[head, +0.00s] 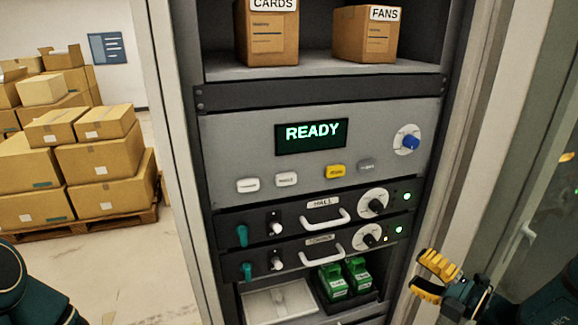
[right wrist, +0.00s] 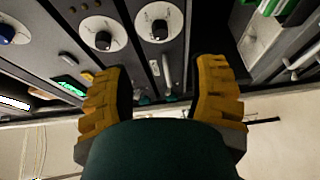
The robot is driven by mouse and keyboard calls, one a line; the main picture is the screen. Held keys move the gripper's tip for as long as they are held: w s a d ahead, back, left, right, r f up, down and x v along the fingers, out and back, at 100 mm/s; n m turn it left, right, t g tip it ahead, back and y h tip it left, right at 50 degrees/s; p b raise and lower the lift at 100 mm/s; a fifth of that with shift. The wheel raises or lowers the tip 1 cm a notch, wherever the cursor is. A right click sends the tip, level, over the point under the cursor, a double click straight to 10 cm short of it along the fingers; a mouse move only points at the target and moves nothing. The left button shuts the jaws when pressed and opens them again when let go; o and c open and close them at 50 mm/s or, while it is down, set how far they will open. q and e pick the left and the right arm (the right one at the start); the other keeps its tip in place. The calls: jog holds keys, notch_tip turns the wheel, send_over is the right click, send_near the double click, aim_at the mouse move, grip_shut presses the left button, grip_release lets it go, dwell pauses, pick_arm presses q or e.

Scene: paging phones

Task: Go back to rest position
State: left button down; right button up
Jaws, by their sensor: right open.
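My right gripper (head: 433,277) is at the lower right of the head view, with yellow fingers, in front of the rack's right edge. In the right wrist view its two fingers (right wrist: 165,95) stand apart with nothing between them. It touches no control that I can make out. The rack has a grey panel (head: 225,150) with a green READY display (head: 311,136). Below it are the HALL unit (head: 270,217) and a second unit (head: 255,262), each with a handle and a dial. My left gripper is not in view; only dark arm parts show at the lower left.
CARDS (head: 268,40) and FANS (head: 366,38) boxes stand on the upper shelf. Green modules (head: 333,283) and a white tray (head: 278,302) sit low in the rack. Cartons (head: 103,160) are stacked on a pallet at left. A glass door (head: 535,190) is at right.

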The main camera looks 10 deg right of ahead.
jog(key=s+a+f+n+g+h+b, duration=0.1)
jog(key=s+a+f+n+g+b, duration=0.2)
jog(key=a+f+n+g, duration=0.6)
jog(key=s+a+f+n+g+h+b, duration=0.25)
jog(key=a+f+n, duration=0.25)
jog(key=f+n, duration=0.95)
jog(key=s+a+f+n+g+b, duration=0.45)
jog(key=a+f+n, duration=0.25)
jog(key=f+n, duration=0.5)
jog(key=w+a+f+n+t+b, duration=0.1)
jog(key=w+a+f+n, duration=0.3)
jog(key=n, duration=0.7)
jog(key=a+f+t, duration=0.1)
jog(key=a, duration=0.1)
jog(key=shift+a+h, duration=0.35)
jog(key=shift+a, duration=0.05)
jog(key=shift+w, duration=0.1)
